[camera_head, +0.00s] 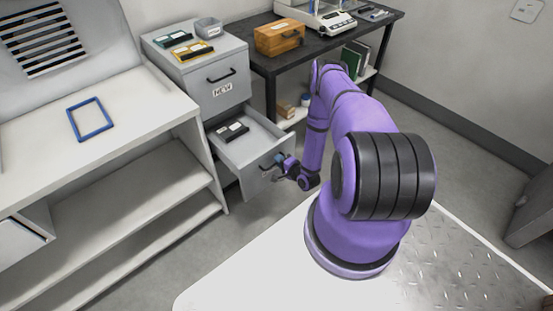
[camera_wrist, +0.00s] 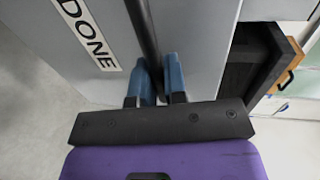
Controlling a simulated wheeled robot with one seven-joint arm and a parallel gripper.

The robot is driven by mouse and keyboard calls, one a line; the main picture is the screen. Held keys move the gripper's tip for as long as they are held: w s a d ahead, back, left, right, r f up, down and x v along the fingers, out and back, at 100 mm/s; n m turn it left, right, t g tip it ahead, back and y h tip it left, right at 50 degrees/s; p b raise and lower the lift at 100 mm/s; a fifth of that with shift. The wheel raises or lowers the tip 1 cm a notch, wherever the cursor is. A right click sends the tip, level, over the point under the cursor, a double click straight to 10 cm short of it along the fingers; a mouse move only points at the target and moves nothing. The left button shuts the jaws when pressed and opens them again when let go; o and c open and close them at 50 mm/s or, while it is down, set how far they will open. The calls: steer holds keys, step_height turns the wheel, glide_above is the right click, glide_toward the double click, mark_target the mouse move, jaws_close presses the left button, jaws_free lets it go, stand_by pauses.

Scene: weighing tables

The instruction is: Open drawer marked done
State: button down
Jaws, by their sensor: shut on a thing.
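The drawer marked DONE (camera_head: 252,176) is the lower drawer of the grey cabinet (camera_head: 218,98), and it stands pulled out. In the wrist view its grey front shows the DONE label (camera_wrist: 88,34) and a dark bar handle (camera_wrist: 143,32). My gripper (camera_head: 281,162) is at the drawer front in the head view. In the wrist view its blue fingers (camera_wrist: 160,78) are shut on the handle. A dark item (camera_head: 232,131) lies inside the open drawer. The label is not readable in the head view.
The upper drawer, marked NEW (camera_head: 222,90), is shut. Black-and-yellow items (camera_head: 192,50) and a grey bin (camera_head: 208,27) are on the cabinet. A white bench (camera_head: 130,104) with a blue frame (camera_head: 90,119) stands left. A dark table (camera_head: 345,36) holds a wooden box (camera_head: 279,37) and scale (camera_head: 335,21).

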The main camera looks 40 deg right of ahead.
steer(key=c, duration=1.2)
jaws_free()
steer(key=v, duration=1)
steer(key=shift+s, duration=0.4)
steer(key=shift+w+r, duration=0.1)
